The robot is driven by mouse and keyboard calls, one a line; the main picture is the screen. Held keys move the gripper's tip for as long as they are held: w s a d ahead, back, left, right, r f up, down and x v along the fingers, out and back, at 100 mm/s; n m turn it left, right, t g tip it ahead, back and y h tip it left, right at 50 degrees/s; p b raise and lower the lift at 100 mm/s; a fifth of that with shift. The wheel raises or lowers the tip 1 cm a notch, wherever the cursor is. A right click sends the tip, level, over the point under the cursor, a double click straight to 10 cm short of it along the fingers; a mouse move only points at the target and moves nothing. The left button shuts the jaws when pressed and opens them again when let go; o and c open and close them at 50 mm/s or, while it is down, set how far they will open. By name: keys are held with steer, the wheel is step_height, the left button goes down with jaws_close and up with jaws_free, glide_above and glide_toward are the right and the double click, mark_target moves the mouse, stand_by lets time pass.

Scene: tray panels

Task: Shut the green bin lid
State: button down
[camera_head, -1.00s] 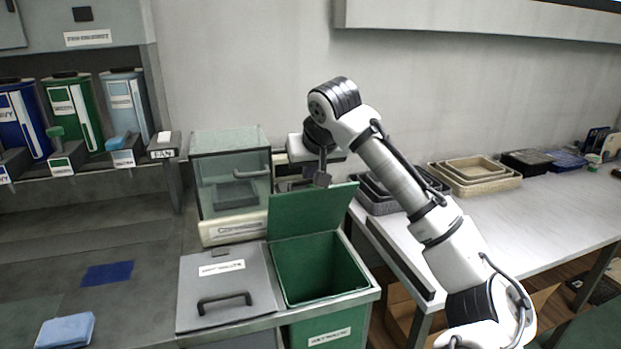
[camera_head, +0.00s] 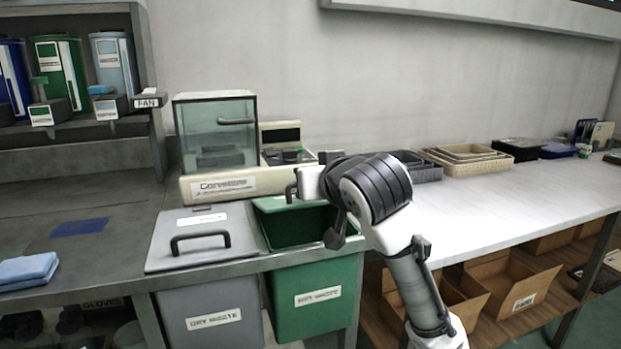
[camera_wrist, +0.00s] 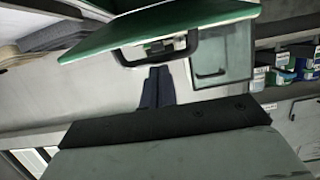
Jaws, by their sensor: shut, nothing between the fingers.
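The green bin (camera_head: 310,305) stands at the right end of the grey counter, with a label on its front. Its lid (camera_head: 285,207) is open at the back of the bin, and its exact tilt is hard to tell. A black handle (camera_head: 291,192) shows at the lid's upper edge. In the wrist view the lid's green edge (camera_wrist: 150,36) and the handle (camera_wrist: 160,54) are close beyond my gripper (camera_wrist: 158,70). My gripper's fingers are shut and empty; I cannot tell whether they touch the handle. My wrist hides part of the bin in the head view.
A grey lid with a black handle (camera_head: 200,240) lies shut just left of the green bin. A glass-cased scale (camera_head: 218,140) stands behind. Nested baskets (camera_head: 465,160) sit on the white table (camera_head: 530,215) at right. Cardboard boxes (camera_head: 505,285) lie underneath.

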mark_target(318, 205)
steer(key=shift+t, duration=0.8)
steer(key=f+b, duration=0.1)
steer(key=s+f+b, duration=0.1)
steer(key=f, duration=0.1)
steer(key=f+b, duration=0.1)
steer(key=f, duration=0.1)
steer(key=shift+s+d+b, duration=0.2)
steer(key=shift+s+b, duration=0.1)
steer(key=f+b, duration=0.1)
steer(key=f+t+b, duration=0.1)
steer(key=shift+s+d+y+b, duration=0.1)
steer(key=shift+s+y+b, duration=0.2)
steer(key=shift+s+y, duration=0.1)
steer(key=shift+t, duration=0.3)
